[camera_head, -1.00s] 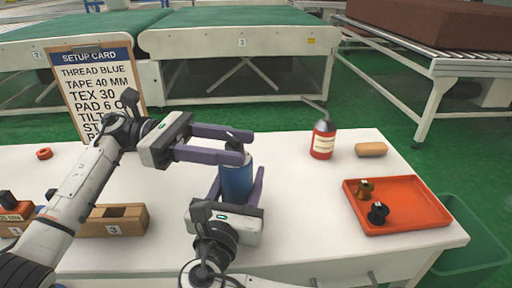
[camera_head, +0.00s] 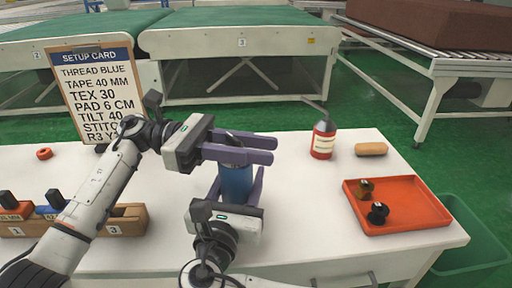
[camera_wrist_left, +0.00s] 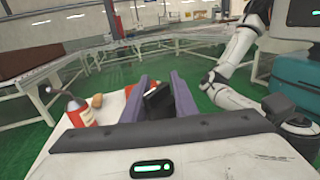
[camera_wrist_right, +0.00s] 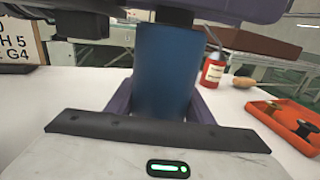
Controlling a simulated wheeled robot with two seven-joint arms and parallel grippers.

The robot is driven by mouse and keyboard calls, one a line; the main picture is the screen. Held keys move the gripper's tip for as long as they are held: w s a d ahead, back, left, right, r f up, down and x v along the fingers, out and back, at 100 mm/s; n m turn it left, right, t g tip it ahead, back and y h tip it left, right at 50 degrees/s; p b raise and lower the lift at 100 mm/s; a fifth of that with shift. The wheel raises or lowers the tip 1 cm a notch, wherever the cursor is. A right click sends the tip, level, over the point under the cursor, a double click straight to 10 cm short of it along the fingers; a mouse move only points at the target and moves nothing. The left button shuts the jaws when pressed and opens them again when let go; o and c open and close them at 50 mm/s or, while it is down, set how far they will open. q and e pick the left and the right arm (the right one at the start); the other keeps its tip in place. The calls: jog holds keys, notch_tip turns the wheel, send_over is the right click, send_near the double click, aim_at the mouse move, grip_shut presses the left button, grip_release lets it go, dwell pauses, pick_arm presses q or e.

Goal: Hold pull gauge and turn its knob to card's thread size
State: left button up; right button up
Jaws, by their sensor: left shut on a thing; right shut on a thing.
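The pull gauge is a blue cylinder (camera_head: 236,183) standing upright, with a dark knob on top. My right gripper (camera_head: 240,190) is shut around its body from the near side; the right wrist view shows the blue body (camera_wrist_right: 165,75) between the fingers. My left gripper (camera_head: 272,150) is shut on the black knob (camera_wrist_left: 158,100), which shows between its purple fingers in the left wrist view. The fingers mostly hide the knob in the head view. The setup card (camera_head: 97,95) stands at the back left and reads "TEX 30"; its lowest lines are partly hidden by my left arm.
A wooden block holder (camera_head: 130,222) with numbered slots sits at front left. A red ring (camera_head: 44,153) lies at far left.

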jog(key=shift+r, duration=0.1)
pick_arm(q)
jog(key=shift+w+a+n+t+y, duration=0.1)
jog(key=shift+w+n+t, duration=0.35)
jog(key=shift+n+t, duration=1.15)
jog(key=shift+w+d+n+t+y, duration=0.1)
jog(key=shift+w+n+t, duration=0.3)
jog(key=shift+n+t, duration=1.2)
jog(key=shift+w+a+n+t+y, duration=0.1)
jog(key=shift+w+n+t, duration=0.45)
jog(key=shift+t, duration=2.05)
jog(key=o, duration=1.1)
jog(key=shift+s, duration=0.1)
